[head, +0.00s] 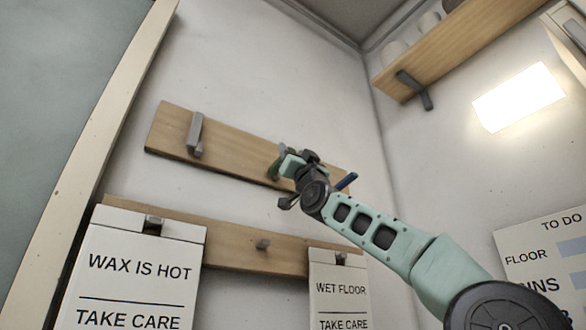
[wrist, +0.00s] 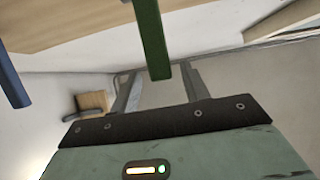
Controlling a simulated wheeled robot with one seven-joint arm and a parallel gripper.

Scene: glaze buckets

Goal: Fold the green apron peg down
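The green apron peg (head: 273,168) is on the upper wooden board (head: 230,150) in the head view, partly hidden behind my gripper (head: 291,166). In the wrist view the green peg (wrist: 150,38) juts in from the top edge. Its free end lies in line with the gap between my two gripper fingers (wrist: 162,82). The fingers are apart, with room on both sides of the peg. I cannot tell whether they touch it or how deep it sits between them.
A grey peg (head: 196,134) is left on the same board, and a blue peg (head: 347,181) is right of my gripper. Below, a second rail (head: 230,246) carries signs (head: 137,270) and (head: 341,290) marks another sign. A shelf (head: 440,52) is at upper right.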

